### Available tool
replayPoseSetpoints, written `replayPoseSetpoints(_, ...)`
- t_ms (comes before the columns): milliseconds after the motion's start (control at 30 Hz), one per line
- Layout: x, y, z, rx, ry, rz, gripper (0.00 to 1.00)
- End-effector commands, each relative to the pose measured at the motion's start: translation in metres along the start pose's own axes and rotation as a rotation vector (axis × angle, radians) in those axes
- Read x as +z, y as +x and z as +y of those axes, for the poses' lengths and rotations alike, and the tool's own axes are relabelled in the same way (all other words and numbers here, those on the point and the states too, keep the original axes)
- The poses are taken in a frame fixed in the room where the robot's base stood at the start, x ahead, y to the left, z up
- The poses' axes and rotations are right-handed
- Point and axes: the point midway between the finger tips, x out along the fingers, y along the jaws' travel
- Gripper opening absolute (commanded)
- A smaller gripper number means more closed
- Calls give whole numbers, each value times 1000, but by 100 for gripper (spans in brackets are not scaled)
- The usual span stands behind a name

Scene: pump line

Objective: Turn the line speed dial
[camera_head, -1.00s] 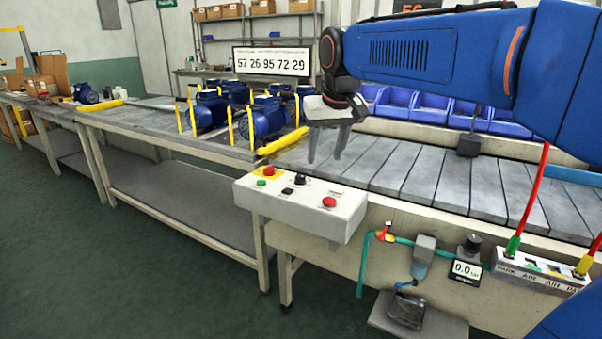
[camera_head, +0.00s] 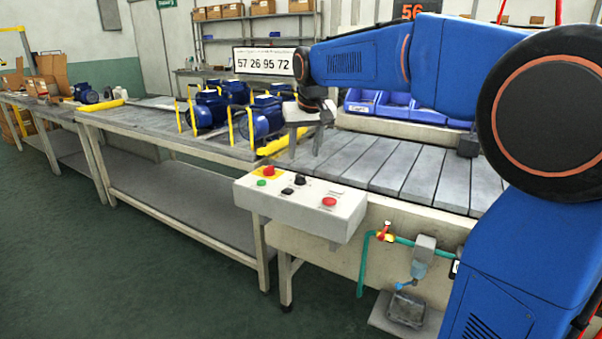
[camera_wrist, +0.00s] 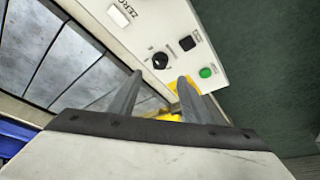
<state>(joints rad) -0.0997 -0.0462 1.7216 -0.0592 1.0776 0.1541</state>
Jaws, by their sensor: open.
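The line speed dial appears to be the black round knob (camera_head: 299,180) on top of the white control box (camera_head: 345,222). In the wrist view the black knob (camera_wrist: 160,61) has marks around it and lies beyond my fingertips, between them in the picture. My gripper (camera_head: 303,153) is open and empty, pointing down above the conveyor edge behind the box. In the wrist view its two grey fingers (camera_wrist: 160,80) are spread apart. I see no contact with the knob. The left finger's tip overlaps the box edge in that view.
The box also carries a red button on yellow (camera_head: 268,171), a green button (camera_head: 262,183), a black switch (camera_head: 287,191) and a red button (camera_head: 329,201). Blue pumps (camera_head: 207,110) with yellow posts stand on the line to the left. A yellow bar (camera_head: 280,143) lies behind the box.

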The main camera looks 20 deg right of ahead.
Motion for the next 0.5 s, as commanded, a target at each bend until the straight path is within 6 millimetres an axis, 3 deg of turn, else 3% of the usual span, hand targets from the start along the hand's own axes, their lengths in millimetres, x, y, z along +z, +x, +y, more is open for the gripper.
replayPoseSetpoints(300,1,58,0,1,0,-3,45)
replayPoseSetpoints(500,0,84,0,0,0,-2,45)
